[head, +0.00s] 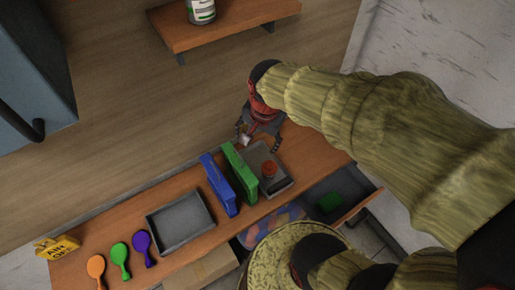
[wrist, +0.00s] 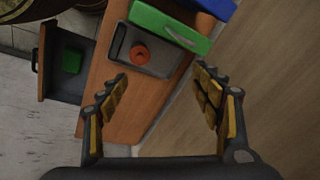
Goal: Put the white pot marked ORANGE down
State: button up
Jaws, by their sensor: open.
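I cannot make out a white pot marked ORANGE for certain. My gripper (head: 262,142) is open over the back edge of the wooden table, behind the grey tray. In the wrist view, its padded fingers (wrist: 164,90) stand wide apart with nothing visible between them. A small pale patch (head: 245,139) shows by its left finger in the head view; I cannot tell what it is. A round orange-red thing (head: 268,168) sits in the grey tray (head: 284,186). It also shows in the wrist view (wrist: 141,52), beyond the fingers. No lettering is readable on it.
Green (head: 241,171) and blue (head: 217,185) upright pieces stand left of that tray. An empty tray (head: 180,221) and several coloured paddles (head: 120,258) lie further left. An open drawer (head: 345,196) juts out at the front right. A wall shelf (head: 235,20) holds a white-and-green can (head: 201,9).

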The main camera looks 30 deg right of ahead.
jog(key=s+a+r+n+t, duration=0.2)
jog(key=s+a+r+n, duration=0.3)
jog(key=s+r+n, duration=0.3)
jog(key=r+n, duration=0.1)
jog(key=n, duration=0.2)
jog(key=shift+s+a+r+n+t, duration=0.25)
jog(key=shift+r+n+t, duration=0.1)
jog(key=shift+n+t, duration=0.05)
notch_tip(320, 180, down, 9)
jog(key=b, duration=0.9)
jog(key=shift+r, duration=0.1)
